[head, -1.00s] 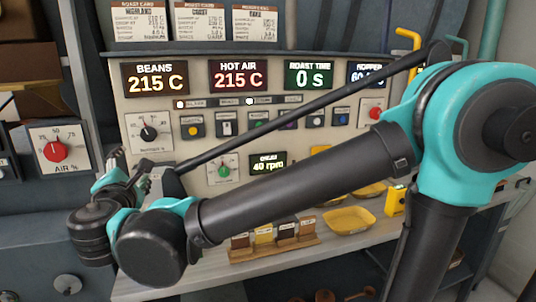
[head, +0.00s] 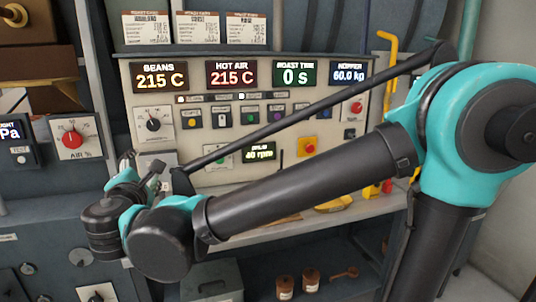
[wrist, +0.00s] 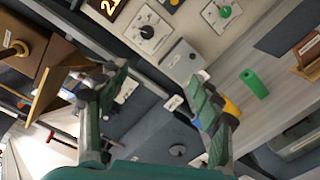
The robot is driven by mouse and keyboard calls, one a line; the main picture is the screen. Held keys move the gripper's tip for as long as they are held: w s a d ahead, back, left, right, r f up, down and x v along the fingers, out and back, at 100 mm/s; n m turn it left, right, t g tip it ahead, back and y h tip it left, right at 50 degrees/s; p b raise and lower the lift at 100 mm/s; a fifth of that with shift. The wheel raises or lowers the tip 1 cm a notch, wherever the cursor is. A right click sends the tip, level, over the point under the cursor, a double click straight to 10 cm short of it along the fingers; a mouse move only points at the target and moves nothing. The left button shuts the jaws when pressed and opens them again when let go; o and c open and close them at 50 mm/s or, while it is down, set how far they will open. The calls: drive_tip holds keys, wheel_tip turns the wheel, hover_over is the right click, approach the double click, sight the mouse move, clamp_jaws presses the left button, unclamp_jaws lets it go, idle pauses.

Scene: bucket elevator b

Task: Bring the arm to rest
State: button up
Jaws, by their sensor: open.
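My arm stretches across the head view from the right, with its wrist at the lower left. My gripper (head: 138,178) shows there small and partly hidden behind my wrist, in front of the control panel (head: 205,152). In the wrist view my gripper (wrist: 158,80) has its two green fingers wide apart, with nothing between them. The panel's grey box and dials appear beyond the fingertips. I see no contact between the fingers and the panel.
The panel bears lit displays, several buttons, a green knob (head: 221,151) and a red-and-yellow stop button (head: 309,147). A shelf (head: 270,232) runs below it. A brown box (wrist: 50,70) is at left.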

drive_tip(key=w+d+f+m+g+h, duration=0.2)
drive_tip(key=w+d+f+m, duration=0.3)
drive_tip(key=d, duration=0.5)
drive_tip(key=w+d+f+m+g+h, duration=0.2)
drive_tip(key=w+d+f+m+h, duration=0.1)
drive_tip(key=d+f, duration=0.6)
drive_tip(key=w+d+f+m+g+h, duration=0.2)
drive_tip(key=w+d+f+m, duration=0.25)
drive_tip(key=d, duration=0.65)
drive_tip(key=s+d+f+m+g+y, duration=0.1)
drive_tip(key=s+d+f+m+g, duration=0.2)
drive_tip(key=s+d+f+m, duration=0.3)
drive_tip(key=s+d+f+m+g+y, duration=0.1)
drive_tip(key=s+d+f+m+g, duration=0.2)
drive_tip(key=s+d+f+m, duration=0.4)
drive_tip(key=shift+s+d+f+m+g, duration=0.35)
drive_tip(key=shift+d+f+m, duration=0.3)
drive_tip(key=shift+d+f, duration=2.1)
drive_tip(key=shift+w+d+r, duration=0.1)
drive_tip(key=shift+d+r, duration=0.25)
